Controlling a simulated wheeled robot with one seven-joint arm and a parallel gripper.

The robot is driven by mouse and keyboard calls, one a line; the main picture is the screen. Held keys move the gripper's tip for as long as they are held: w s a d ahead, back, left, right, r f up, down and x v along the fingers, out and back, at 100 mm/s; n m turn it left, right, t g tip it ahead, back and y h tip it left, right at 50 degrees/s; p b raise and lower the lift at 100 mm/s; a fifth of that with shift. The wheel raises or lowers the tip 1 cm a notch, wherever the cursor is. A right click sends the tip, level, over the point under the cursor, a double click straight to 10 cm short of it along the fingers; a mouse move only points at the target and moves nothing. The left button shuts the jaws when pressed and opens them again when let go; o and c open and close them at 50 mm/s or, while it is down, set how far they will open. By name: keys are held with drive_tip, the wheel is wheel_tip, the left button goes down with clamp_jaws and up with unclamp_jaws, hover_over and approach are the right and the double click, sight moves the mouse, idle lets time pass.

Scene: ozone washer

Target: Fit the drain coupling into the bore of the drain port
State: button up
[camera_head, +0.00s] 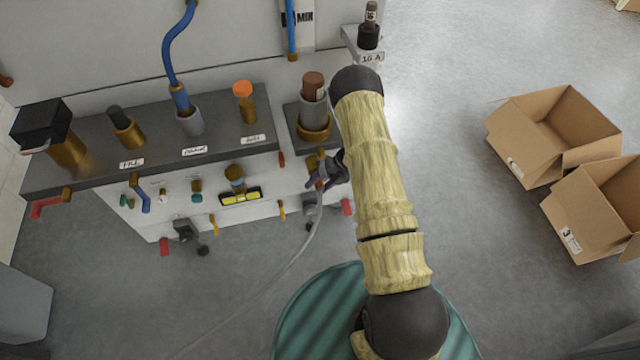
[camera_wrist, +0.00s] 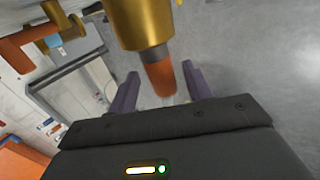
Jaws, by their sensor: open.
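A brass cylinder, which seems to be the drain port (camera_wrist: 138,20), hangs under the shelf edge at top centre of the wrist view. A brown-orange cylindrical piece, which seems to be the drain coupling (camera_wrist: 160,75), sticks out of its end, in line with it. How deep it sits inside the brass is hidden. My gripper (camera_wrist: 160,84) is open, with one purple finger on each side of the brown piece. In the head view my gripper (camera_head: 321,176) is below the shelf's right end, and the coupling is mostly hidden there.
A clear hose (camera_head: 290,262) runs from near my gripper to the lower left. The dark shelf (camera_head: 222,146) carries several brass fittings. Red and brass handles stick out below it.

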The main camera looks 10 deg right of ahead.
drive_tip(key=shift+d+r, duration=0.1)
drive_tip(key=p+v, duration=0.3)
drive_tip(key=v, duration=1.4)
drive_tip(key=shift+w+r, duration=0.1)
drive_tip(key=shift+r, duration=0.05)
